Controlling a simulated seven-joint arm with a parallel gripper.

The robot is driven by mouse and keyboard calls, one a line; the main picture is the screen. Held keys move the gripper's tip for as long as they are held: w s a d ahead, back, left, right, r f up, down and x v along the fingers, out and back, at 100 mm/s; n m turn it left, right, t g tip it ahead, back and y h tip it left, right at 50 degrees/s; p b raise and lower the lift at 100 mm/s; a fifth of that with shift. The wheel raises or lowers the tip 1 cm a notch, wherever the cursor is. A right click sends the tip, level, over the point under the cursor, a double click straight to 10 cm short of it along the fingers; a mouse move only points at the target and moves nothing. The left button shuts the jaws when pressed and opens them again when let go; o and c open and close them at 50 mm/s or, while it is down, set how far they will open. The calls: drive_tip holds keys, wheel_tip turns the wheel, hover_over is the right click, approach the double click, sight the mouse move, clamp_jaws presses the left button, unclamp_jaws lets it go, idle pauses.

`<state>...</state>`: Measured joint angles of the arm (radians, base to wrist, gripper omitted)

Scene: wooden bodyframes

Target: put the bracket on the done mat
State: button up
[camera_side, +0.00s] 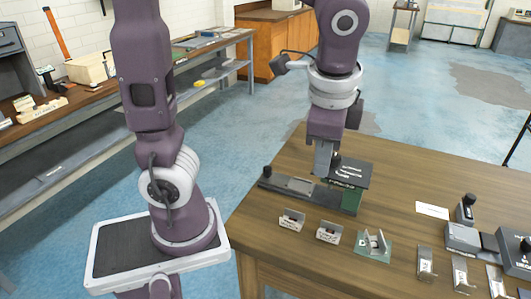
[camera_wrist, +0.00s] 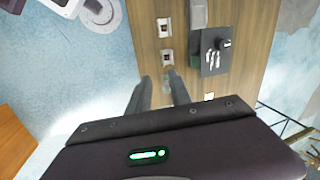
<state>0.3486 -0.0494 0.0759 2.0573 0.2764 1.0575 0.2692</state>
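Two metal brackets with pale labels, a left one (camera_side: 292,220) and a second (camera_side: 329,233), stand near the table's front edge. They also show in the wrist view as the far bracket (camera_wrist: 163,28) and nearer bracket (camera_wrist: 166,57). A green mat (camera_side: 361,243) to their right bears another bent metal bracket (camera_side: 375,242). I cannot read which mat is the done mat. My gripper (camera_side: 323,176) appears over the dark fixture in the side view; its height is hard to tell. In the wrist view my gripper (camera_wrist: 159,76) has its fingers apart, with nothing clearly held.
A dark fixture (camera_side: 290,184) with a black plate (camera_side: 348,174) stands behind the brackets. A white card (camera_side: 432,210) lies to the right. Several metal pieces (camera_side: 460,272) and a dark clamp device (camera_side: 463,238) occupy the right side. Bare wood (camera_side: 400,180) lies behind.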

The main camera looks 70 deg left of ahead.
drive_tip(key=s+a+r+n+t+h, duration=0.1)
drive_tip(key=s+r+n+t+h, duration=0.1)
drive_tip(key=s+n+t, duration=0.2)
drive_tip(key=s+n, duration=0.3)
drive_tip(key=s, duration=0.3)
drive_tip(key=shift+s+n, duration=0.25)
drive_tip(key=shift+n, duration=0.05)
drive_tip(key=shift+a, duration=0.1)
idle(0.3)
